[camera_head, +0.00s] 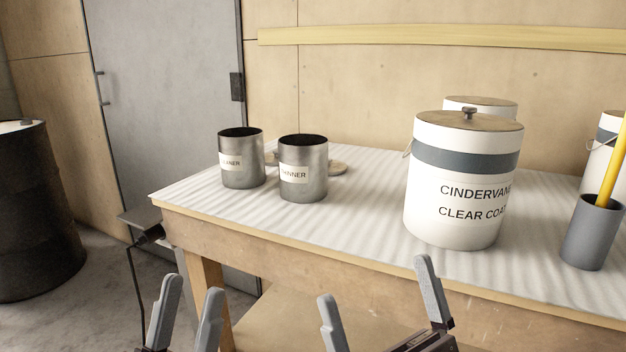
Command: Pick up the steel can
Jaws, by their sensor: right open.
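Two open-topped steel cans stand upright on the padded cart top, side by side near its left end. The left steel can (235,172) has a pale label partly turned out of sight. The right steel can (310,188) is slightly nearer and also has a pale label. My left gripper (193,285) is open and empty, low in front of the cart's left end. My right gripper (374,278) is open wide and empty, in front of the cart's front edge. Both grippers are apart from the cans.
A large white lidded pail (462,215) stands right of the cans, with another pail (490,104) behind. A grey cup (590,238) holds a yellow stick (613,160). A dark drum (35,225) stands at left. The cloth between cans and pail is clear.

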